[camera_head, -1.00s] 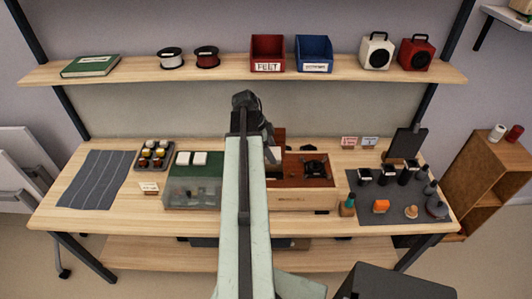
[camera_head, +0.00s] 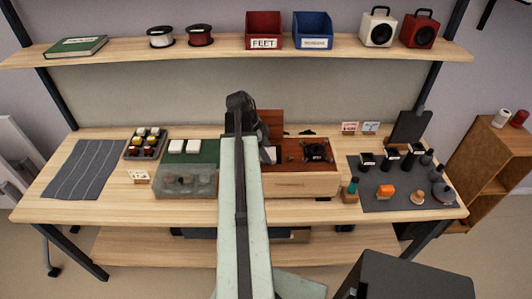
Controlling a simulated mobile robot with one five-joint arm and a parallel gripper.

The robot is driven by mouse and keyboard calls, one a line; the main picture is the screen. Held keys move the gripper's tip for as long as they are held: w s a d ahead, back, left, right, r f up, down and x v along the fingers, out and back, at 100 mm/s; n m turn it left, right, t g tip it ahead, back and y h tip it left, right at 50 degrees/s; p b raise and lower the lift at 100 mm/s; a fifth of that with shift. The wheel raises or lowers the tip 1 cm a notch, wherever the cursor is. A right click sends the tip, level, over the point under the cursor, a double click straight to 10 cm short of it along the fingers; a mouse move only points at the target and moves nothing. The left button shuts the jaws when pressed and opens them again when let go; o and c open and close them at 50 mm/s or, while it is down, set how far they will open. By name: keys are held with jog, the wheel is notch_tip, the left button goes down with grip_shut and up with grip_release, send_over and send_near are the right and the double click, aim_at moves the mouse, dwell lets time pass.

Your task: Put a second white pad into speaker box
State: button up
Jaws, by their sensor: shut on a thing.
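The speaker box (camera_head: 305,187) is an open wooden case with a red-brown inside, at the middle of the bench. A black round part (camera_head: 316,151) sits in it on the right. My gripper (camera_head: 268,153) points down over the box's left part, shut on a small whitish piece, which looks like a white pad (camera_head: 270,155). My arm hides the box's left end and part of the gripper. Two more white pads, a left one (camera_head: 176,146) and a right one (camera_head: 193,146), lie on a green surface behind the clear-fronted bin (camera_head: 186,183), left of my arm.
A grey striped cloth (camera_head: 84,170) and a dark tray of small parts (camera_head: 146,143) lie at left. A dark mat (camera_head: 405,193) with several tools and containers is at right. The shelf (camera_head: 350,54) above holds bins and two small speakers.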

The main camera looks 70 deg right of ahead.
jog(key=shift+f, duration=0.45)
jog(key=o, duration=1.4)
jog(key=shift+c, duration=0.2)
jog(key=p+v, duration=0.7)
jog(key=v, duration=0.1)
